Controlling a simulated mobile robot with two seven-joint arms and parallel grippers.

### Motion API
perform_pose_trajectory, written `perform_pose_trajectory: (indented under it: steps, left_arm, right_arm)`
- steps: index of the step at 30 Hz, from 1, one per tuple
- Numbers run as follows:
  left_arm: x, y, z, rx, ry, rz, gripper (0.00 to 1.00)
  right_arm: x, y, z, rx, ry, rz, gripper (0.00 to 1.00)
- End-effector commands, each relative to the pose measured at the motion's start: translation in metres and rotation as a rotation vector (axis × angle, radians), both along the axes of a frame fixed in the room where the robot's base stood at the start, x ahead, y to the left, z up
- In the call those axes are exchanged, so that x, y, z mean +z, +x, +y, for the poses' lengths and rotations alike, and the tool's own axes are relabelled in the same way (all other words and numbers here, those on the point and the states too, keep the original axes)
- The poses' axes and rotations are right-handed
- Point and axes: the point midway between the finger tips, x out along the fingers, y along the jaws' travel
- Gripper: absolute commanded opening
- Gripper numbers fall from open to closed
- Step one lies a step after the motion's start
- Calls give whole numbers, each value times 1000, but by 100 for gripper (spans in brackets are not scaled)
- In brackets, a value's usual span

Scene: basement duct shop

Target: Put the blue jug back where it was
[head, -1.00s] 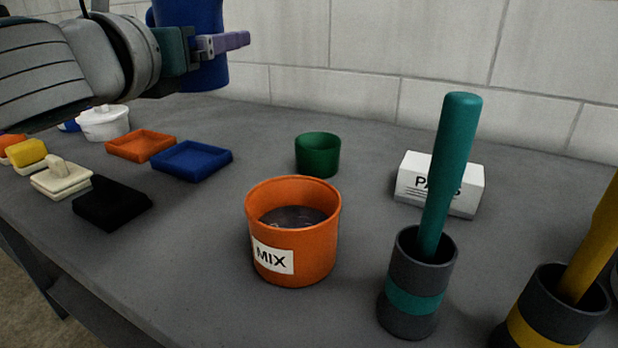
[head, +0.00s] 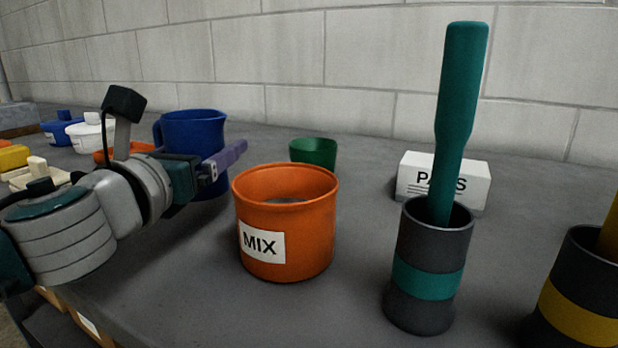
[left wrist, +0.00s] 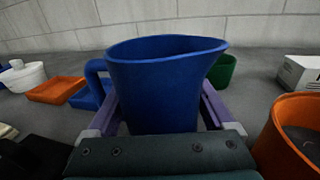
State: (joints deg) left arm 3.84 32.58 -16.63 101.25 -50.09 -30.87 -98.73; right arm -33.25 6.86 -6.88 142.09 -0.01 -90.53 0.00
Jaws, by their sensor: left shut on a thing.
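The blue jug (head: 193,130) stands upright in my left gripper (head: 222,162), left of the orange MIX pot. In the left wrist view the jug (left wrist: 155,90) sits between my purple fingers, with its handle on the left and its spout on the right. The gripper is shut on it. The jug's base is partly hidden by the gripper, so I cannot tell if it touches the table. A blue tray (left wrist: 90,100) lies behind the jug's handle in the left wrist view. My right gripper is not in view.
The orange MIX pot (head: 287,232) stands close to the right of my left gripper. A green cup (head: 314,152) is behind it. A teal-banded holder (head: 428,280) with a teal handle stands right, before a white labelled block (head: 470,180). An orange tray (left wrist: 55,90) lies left of the jug.

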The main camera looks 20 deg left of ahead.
Motion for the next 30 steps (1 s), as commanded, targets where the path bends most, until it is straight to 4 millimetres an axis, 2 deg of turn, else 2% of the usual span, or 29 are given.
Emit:
perform_pose_trajectory:
  steps: [1, 5, 18, 19, 22, 30]
  left_arm:
    - [-14, 0, 0, 1, -3, 3, 23]
    - [-34, 0, 0, 1, -2, 3, 23]
    - [-39, 0, 0, -1, 0, 1, 23]
    - [-38, 0, 0, -1, 0, 1, 90]
    - [-37, 0, 0, -1, -1, 2, 100]
    - [-34, 0, 0, -1, -1, 1, 100]
  right_arm:
    - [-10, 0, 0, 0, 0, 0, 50]
    - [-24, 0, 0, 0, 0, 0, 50]
    - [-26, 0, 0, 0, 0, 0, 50]
    - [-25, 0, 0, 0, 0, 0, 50]
    - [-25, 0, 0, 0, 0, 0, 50]
    - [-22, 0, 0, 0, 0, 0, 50]
